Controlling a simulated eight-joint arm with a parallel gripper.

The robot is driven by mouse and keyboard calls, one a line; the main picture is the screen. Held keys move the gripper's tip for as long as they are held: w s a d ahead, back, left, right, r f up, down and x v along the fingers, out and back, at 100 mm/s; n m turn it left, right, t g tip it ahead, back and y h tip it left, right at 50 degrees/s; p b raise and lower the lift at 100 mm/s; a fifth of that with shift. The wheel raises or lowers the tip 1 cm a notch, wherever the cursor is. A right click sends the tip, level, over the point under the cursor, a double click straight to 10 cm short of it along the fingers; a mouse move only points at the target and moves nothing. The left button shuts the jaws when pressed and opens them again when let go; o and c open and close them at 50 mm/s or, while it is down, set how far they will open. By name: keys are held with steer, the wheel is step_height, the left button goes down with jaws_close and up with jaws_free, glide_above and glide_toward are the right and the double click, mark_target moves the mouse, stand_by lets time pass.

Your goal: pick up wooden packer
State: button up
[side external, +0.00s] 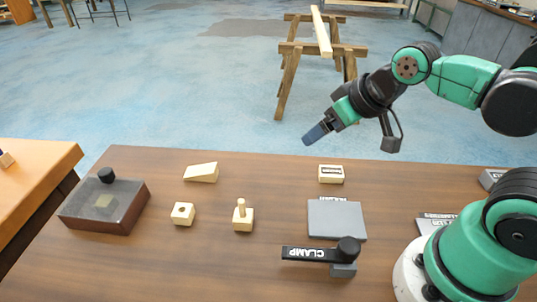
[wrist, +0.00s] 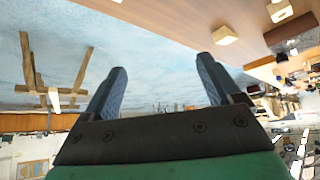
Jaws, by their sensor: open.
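Several pale wooden pieces lie on the brown table. A small block with a dark label (side external: 331,174) is at the back, right of centre; it may be the wooden packer, but the label is too small to read. A wedge (side external: 201,172) lies at the back left. A block with a hole (side external: 183,213) and a block with an upright peg (side external: 243,216) are nearer. My gripper (side external: 312,135) is above the table's back edge, apart from everything. In the wrist view its fingers (wrist: 162,68) are spread and empty, with a pale block (wrist: 224,35) beyond the right finger.
A grey plate (side external: 337,219) and a black clamp (side external: 312,254) lie in front of the labelled block. A dark box with a black knob (side external: 103,206) stands at the far left of the table (side external: 190,268). The tabletop between the wedge and labelled block is clear.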

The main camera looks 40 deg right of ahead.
steer(key=n+g, duration=0.6)
steer(key=n, duration=0.2)
glide_above(330, 171)
steer(key=f, duration=0.6)
steer(key=shift+w+a+f, duration=0.15)
steer(key=shift+a+f, duration=0.1)
steer(key=shift+a, duration=0.05)
steer(key=shift+d+f+n+g, duration=0.3)
steer(key=shift+f+g, duration=0.2)
steer(key=shift+f, duration=2.95)
jaws_close()
